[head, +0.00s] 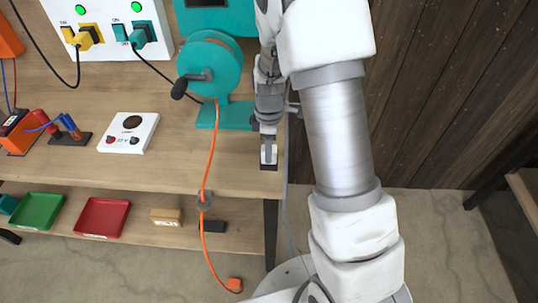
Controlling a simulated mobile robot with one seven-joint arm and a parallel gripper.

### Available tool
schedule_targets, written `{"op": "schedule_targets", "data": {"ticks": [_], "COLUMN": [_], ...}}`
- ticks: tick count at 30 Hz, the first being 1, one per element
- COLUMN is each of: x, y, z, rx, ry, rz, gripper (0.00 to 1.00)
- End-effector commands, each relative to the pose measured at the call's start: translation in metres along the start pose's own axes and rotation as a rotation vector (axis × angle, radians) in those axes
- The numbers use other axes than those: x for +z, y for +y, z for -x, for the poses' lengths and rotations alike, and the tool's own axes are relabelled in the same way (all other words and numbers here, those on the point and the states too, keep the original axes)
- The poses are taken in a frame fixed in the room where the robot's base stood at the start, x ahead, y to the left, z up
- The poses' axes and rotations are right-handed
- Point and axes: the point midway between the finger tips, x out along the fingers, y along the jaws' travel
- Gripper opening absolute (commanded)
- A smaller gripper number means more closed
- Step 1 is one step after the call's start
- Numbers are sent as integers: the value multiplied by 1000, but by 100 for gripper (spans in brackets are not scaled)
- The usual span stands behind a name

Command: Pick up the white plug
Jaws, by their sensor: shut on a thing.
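My gripper (268,146) points down at the right end of the wooden bench, just right of the teal cable reel. It is shut on a small white piece, which I take to be the white plug (268,154). The fingers hide part of the plug, and a dark patch shows just below it. From this view I cannot tell whether the plug touches the bench top or is held above it. A thin pale cord hangs past the bench edge to the right of the gripper; where it joins is unclear.
The teal reel (210,68) stands close left of my gripper. Its orange cable (211,160) hangs over the front edge to an orange plug (234,284) near the floor. A white panel (110,15) holds yellow and teal plugs. A lower shelf holds green and red trays (102,217).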

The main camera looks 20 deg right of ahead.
Motion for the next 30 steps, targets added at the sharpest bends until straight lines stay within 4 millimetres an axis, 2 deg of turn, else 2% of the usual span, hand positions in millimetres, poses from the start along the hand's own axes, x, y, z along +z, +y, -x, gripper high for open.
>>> {"op": "schedule_targets", "data": {"ticks": [17, 23, 26, 30], "x": [0, 0, 0, 15], "y": [0, 1, 1, -18], "z": [4, 22, 40, 55], "rx": [1, 3, 5, 3], "ry": [1, 1, 3, 2], "rz": [-1, 0, -2, -3], "gripper": [0, 0, 0, 0]}}
